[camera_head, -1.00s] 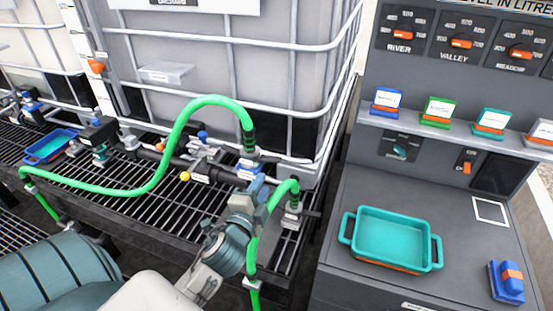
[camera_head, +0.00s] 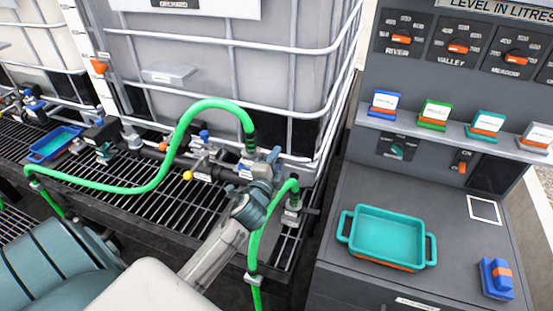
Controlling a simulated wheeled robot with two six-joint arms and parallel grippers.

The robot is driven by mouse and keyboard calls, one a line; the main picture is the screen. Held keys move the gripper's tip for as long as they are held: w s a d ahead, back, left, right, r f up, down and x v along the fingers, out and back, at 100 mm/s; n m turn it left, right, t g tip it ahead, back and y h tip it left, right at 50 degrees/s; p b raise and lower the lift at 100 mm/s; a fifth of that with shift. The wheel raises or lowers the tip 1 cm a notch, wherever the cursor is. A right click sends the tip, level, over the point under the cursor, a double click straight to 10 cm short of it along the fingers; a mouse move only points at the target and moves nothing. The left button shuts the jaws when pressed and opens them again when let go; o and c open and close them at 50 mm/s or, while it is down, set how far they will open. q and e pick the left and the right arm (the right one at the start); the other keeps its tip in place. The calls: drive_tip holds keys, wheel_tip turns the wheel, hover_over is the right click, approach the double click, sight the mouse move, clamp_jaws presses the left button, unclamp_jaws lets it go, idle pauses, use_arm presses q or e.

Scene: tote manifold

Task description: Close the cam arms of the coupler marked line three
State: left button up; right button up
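The black manifold pipe (camera_head: 150,153) runs along the grated rack in front of the caged tote. A green hose (camera_head: 205,104) arches down to a coupler (camera_head: 249,166) at the manifold's right end. Its cam arms and marking are largely hidden or too small to read. A second green hose end with a metal coupler (camera_head: 291,208) stands at the grate's right edge. My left gripper (camera_head: 270,162) is at the right-end coupler, overlapping it in view; its fingers are too small and turned away to show whether they grip anything. My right gripper is out of view.
A teal tray (camera_head: 388,236) and a blue block with an orange band (camera_head: 496,278) sit on the grey bench. Several coloured card holders (camera_head: 434,114) line its shelf. A blue tray (camera_head: 54,143) lies on the grate at left. Green hose crosses the grate.

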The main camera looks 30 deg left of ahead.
use_arm(q)
drive_tip(key=c, duration=0.7)
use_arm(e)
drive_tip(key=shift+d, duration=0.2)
